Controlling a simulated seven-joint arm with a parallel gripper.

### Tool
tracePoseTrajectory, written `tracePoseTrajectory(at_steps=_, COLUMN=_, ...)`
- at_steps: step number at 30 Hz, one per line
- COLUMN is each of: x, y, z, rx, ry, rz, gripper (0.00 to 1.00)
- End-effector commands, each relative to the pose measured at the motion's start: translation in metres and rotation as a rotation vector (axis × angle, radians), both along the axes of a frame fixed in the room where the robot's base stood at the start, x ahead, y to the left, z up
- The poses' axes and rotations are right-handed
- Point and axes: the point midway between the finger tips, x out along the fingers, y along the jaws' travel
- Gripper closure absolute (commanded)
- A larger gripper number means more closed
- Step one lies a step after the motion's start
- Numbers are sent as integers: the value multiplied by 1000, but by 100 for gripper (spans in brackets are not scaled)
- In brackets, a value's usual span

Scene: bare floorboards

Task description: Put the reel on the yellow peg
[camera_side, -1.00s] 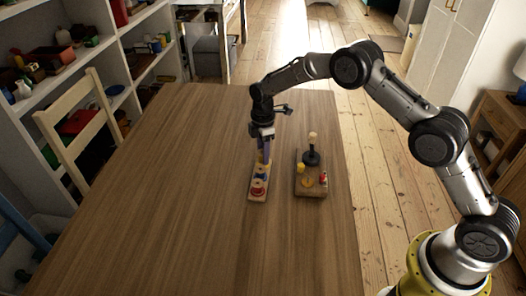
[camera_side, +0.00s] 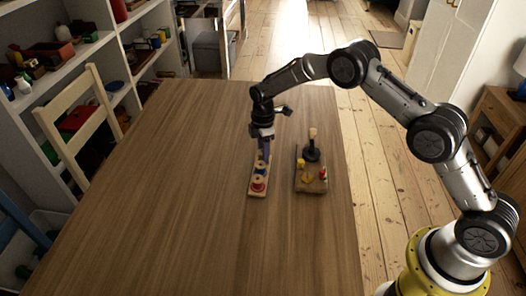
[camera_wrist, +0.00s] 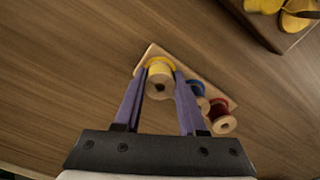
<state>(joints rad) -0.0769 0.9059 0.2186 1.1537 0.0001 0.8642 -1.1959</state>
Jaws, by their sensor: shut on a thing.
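A yellow reel (camera_wrist: 160,76) with a pale end and a dark centre hole is between my two purple fingers in the wrist view. My gripper (camera_wrist: 163,84) is shut on it at the end of a narrow wooden board (camera_wrist: 150,54). I cannot tell whether the reel touches the board. In the side view my gripper (camera_side: 264,156) points down over the board's far end, and its fingers mostly hide the reel.
A blue reel (camera_wrist: 196,88) and a red reel (camera_wrist: 222,122) stand on the narrow board beside the held reel. The tabletop left is clear.

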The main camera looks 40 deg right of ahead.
Motion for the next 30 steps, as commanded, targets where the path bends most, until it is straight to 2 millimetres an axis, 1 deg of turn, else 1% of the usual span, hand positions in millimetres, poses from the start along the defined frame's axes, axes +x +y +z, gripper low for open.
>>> tracePoseTrajectory(at_steps=6, x=0, y=0, z=0, rx=0, ry=-1, rz=0, gripper=100)
tracePoseTrajectory(at_steps=7, x=0, y=0, z=0, rx=0, ry=-1, rz=0, gripper=58)
tracePoseTrajectory(at_steps=11, x=0, y=0, z=0, rx=0, ry=-1, rz=0, gripper=35)
tracePoseTrajectory(at_steps=12, x=0, y=0, z=0, rx=0, ry=-1, rz=0, gripper=28)
tracePoseTrajectory(at_steps=13, x=0, y=0, z=0, rx=0, ry=-1, rz=0, gripper=25)
tracePoseTrajectory(at_steps=22, x=0, y=0, z=1, rx=0, ry=-1, rz=0, gripper=25)
tracePoseTrajectory(at_steps=30, x=0, y=0, z=19, rx=0, ry=-2, rz=0, gripper=25)
